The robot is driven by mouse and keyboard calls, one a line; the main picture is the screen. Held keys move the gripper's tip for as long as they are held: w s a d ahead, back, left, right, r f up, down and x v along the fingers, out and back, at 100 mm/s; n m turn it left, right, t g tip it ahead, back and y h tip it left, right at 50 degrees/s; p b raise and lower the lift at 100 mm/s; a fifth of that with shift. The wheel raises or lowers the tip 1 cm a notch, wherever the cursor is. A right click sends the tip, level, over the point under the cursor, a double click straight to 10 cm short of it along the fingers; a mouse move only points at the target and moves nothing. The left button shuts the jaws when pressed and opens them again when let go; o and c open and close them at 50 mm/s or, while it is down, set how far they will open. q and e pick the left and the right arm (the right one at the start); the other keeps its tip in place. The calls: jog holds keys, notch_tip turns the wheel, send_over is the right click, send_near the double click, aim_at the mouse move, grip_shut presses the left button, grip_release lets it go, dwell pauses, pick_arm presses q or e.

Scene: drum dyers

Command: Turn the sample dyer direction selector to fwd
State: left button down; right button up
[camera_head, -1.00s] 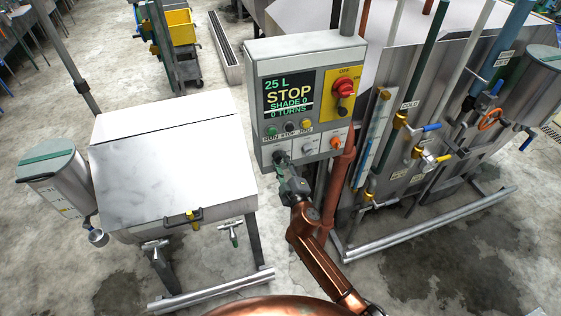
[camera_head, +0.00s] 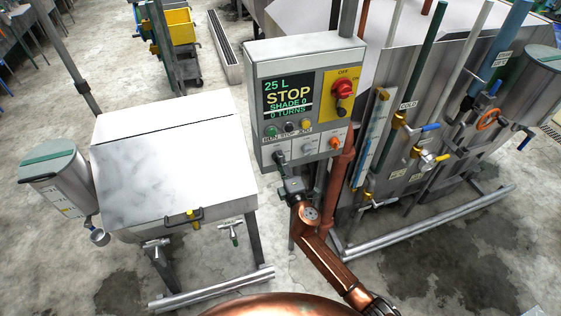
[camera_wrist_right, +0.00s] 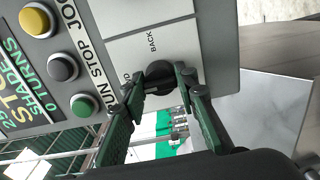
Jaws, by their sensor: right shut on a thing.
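The control panel (camera_head: 303,103) of the sample dyer stands at the centre of the head view. Its black direction selector (camera_wrist_right: 159,72) shows in the right wrist view, beside the word BACK and a partly hidden label ending in D. My right gripper (camera_head: 279,160) reaches the panel's lower left from below. In the wrist view my right gripper (camera_wrist_right: 156,88) has one finger on each side of the selector and is shut on it. The fingers partly cover the selector, and I cannot tell exactly which label it points to. My left gripper is not in view.
A red switch (camera_head: 343,89) and an orange knob (camera_head: 334,142) are on the same panel. A copper-coloured pipe (camera_head: 335,185) runs close to the right of my arm. The steel dyer (camera_head: 170,165) stands to the left.

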dwell(0.4)
jog(key=o, duration=1.2)
jog(key=shift+c, duration=0.2)
jog(key=shift+s, duration=0.1)
jog(key=v, duration=1.2)
